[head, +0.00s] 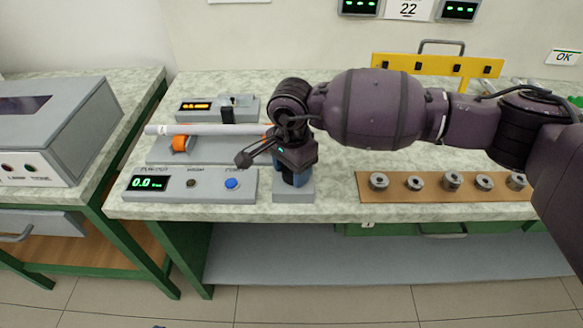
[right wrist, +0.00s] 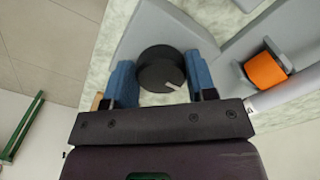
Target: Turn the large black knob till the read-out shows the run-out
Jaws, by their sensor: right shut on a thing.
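The large black knob (right wrist: 160,66) shows in the right wrist view, with a short pale pointer mark facing lower right. My right gripper (head: 293,178) reaches down over the small grey block (head: 293,197) on the bench. Its blue fingers stand on both sides of the knob, shut on it. In the head view the gripper hides the knob. The read-out (head: 149,183) on the grey panel at the left shows green 0.0 with a small unit I cannot read. A pale rod (head: 205,130) lies level above an orange roller (head: 180,144). My left gripper is not in view.
A blue button (head: 232,184) and a small dark knob (head: 191,184) sit on the panel beside the read-out. A brown board (head: 440,196) with several metal collars lies at the right. A grey box (head: 60,130) stands on the left bench.

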